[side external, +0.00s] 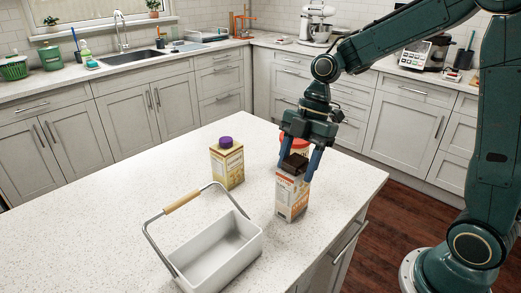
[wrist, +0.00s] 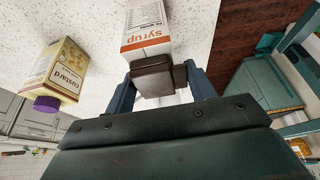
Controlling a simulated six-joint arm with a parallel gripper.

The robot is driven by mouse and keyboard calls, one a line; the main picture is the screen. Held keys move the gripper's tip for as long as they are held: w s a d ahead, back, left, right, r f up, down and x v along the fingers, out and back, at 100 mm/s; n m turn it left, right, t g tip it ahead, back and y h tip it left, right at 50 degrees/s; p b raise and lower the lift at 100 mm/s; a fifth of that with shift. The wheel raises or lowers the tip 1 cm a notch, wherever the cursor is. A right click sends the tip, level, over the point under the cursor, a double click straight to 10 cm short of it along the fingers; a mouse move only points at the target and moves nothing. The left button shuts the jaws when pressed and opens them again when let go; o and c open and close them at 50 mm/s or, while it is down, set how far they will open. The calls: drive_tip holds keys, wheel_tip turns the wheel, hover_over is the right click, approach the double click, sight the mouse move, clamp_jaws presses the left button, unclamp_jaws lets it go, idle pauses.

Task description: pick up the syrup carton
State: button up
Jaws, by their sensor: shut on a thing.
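The syrup carton (side external: 291,200) is a white and orange box with a dark brown cap, upright at the right part of the island counter. In the wrist view the carton (wrist: 160,38) shows the word "syrup". My gripper (side external: 298,168) points down from above, its blue fingers on either side of the brown cap, shut on it. The wrist view shows the same grip (wrist: 158,84). I cannot tell whether the carton's base touches the counter.
A custard carton (side external: 227,166) with a purple cap stands to the left. A white basket (side external: 187,272) with a raised wooden-grip handle sits in front. An orange-red item (side external: 301,144) is mostly hidden behind my gripper. The counter's (side external: 110,200) left part is clear.

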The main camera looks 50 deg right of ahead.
clamp_jaws()
drive_tip(key=shift+r, duration=5.05)
